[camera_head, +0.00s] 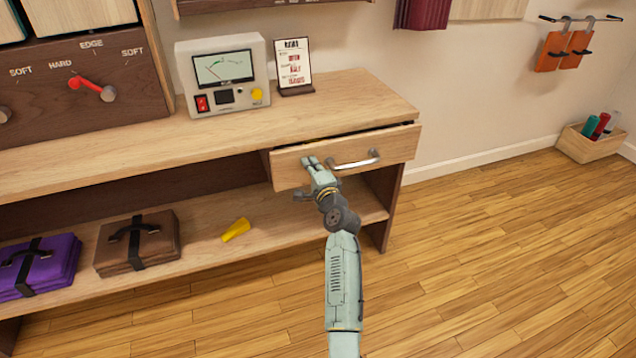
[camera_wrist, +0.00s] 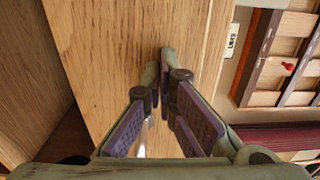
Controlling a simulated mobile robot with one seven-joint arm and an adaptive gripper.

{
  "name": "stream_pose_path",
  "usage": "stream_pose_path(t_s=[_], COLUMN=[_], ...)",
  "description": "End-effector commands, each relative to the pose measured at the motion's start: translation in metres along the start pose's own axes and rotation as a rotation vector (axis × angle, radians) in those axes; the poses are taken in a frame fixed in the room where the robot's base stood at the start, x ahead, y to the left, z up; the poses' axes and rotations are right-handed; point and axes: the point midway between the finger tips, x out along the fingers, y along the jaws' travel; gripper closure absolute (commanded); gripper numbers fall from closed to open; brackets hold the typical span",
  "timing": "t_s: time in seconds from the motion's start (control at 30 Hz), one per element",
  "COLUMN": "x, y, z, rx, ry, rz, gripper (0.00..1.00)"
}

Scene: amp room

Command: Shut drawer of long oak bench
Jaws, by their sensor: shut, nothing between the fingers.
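The long oak bench (camera_head: 345,98) runs along the wall. Its drawer (camera_head: 394,146) at the right end stands out a little, with a dark gap along its top edge. A silver bar handle (camera_head: 356,161) is on the drawer front. My gripper (camera_head: 309,162) is shut and empty at the left part of the drawer front, left of the handle. In the wrist view the fingers (camera_wrist: 165,65) come together in front of a pale wood surface (camera_wrist: 115,40). I cannot tell whether the fingertips touch the drawer front.
A meter box (camera_head: 222,75) and a small sign (camera_head: 293,66) stand on the bench top. The lower shelf holds a purple bundle (camera_head: 40,268), a brown case (camera_head: 137,242) and a yellow object (camera_head: 236,229). A crate (camera_head: 590,143) sits far right. The floor (camera_head: 500,250) right of the bench is clear.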

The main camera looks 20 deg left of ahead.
Motion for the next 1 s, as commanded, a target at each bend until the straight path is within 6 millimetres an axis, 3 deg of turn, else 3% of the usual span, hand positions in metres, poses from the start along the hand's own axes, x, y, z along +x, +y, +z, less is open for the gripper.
stream_pose_path(t_s=[0.1,0.3,1.0], x=[0.017,0.031,0.034], y=[0.001,0.001,-0.004], z=[0.0,-0.001,-0.001], rx=[0.0,0.001,-0.002], ry=[-0.001,0.001,0.002], rz=[0.0,0.001,-0.005], gripper=[1.0,1.0,1.0])
